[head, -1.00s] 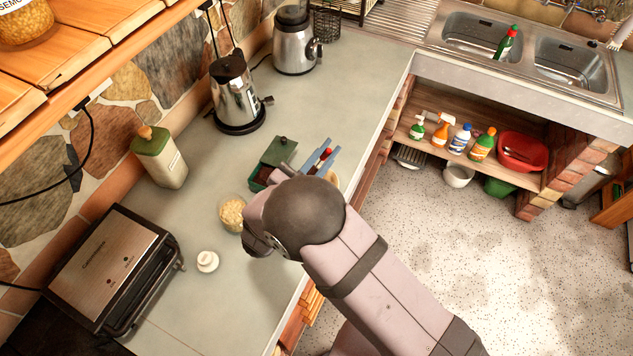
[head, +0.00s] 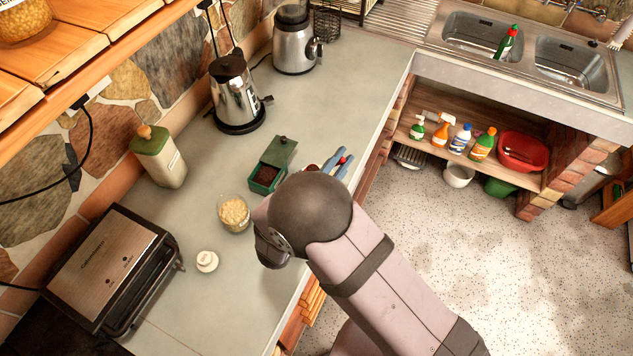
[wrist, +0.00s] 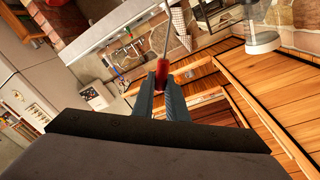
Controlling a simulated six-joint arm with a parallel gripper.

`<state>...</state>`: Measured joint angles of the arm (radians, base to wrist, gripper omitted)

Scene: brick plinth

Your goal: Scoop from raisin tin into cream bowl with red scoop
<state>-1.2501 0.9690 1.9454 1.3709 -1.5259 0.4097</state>
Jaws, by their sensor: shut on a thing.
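My gripper (wrist: 163,88) is shut on the red handle of the scoop (wrist: 162,70) in the wrist view, and the scoop's thin metal shaft runs up from it. The cream bowl cannot be made out in the head view; my arm covers part of the counter.
A glass jar of pale pieces (head: 234,213) and a white knobbed object (head: 207,261) stand near my arm. A green-topped bottle (head: 159,156), kettle (head: 236,95) and grill (head: 112,268) line the wall side.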

